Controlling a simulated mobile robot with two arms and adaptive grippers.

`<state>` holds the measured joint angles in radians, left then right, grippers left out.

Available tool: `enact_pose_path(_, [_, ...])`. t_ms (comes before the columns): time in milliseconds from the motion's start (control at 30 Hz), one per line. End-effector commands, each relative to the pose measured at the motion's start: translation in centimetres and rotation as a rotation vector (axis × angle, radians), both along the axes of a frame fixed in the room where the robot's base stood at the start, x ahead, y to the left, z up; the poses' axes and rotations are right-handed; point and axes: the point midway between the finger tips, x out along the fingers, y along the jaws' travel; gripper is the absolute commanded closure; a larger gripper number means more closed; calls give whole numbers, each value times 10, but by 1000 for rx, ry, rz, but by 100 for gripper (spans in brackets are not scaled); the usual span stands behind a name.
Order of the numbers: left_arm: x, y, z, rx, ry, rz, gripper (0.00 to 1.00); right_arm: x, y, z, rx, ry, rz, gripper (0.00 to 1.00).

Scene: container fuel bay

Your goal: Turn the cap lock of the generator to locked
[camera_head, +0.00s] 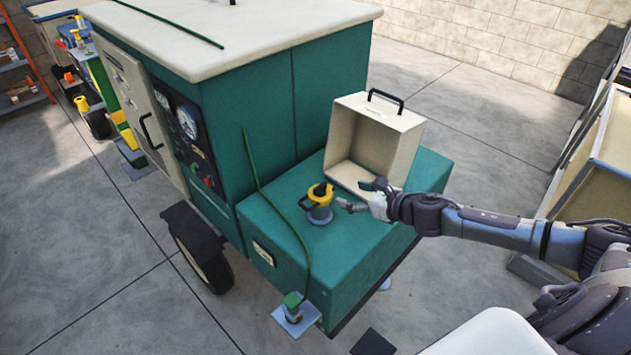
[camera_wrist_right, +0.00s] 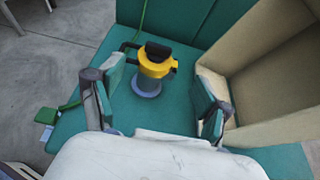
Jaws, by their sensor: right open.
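The generator (camera_head: 265,95) is a green cabinet with a cream top and a low green deck at its right end. On the deck stands the fuel filler with its yellow cap (camera_head: 320,191) and a black lock piece on top. The yellow cap (camera_wrist_right: 154,66) also shows in the right wrist view, beyond the fingertips and roughly between them. My right gripper (camera_head: 357,197) is open and empty, just right of the filler and apart from it. In the wrist view, the open right gripper (camera_wrist_right: 158,108) has a finger on each side. My left gripper is not in view.
An open cream box-like cover (camera_head: 401,140) with a black handle stands on the deck behind my right gripper. A green cable (camera_head: 272,200) runs down the deck to a grounding clamp (camera_head: 295,308). Pale shelving (camera_head: 611,140) stands at the right. Concrete floor is clear in front.

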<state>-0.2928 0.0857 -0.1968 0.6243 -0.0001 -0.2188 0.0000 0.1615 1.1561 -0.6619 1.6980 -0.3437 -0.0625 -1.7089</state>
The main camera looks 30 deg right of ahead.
Motion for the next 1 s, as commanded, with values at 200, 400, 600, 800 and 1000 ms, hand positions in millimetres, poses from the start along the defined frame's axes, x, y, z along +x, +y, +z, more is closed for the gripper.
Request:
enact_pose_path(200, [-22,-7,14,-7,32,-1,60,33,12,-8,5,-4,-2,23])
enact_pose_path(400, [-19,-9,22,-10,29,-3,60,66,25,-24,4,-3,0,23])
enact_pose_path(600, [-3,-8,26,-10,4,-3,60,93,34,-38,3,-1,0,23])
enact_pose_path(800, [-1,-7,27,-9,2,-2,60,107,38,-46,2,-1,1,23])
enact_pose_path(1000, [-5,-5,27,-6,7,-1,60,112,40,-48,2,0,1,23])
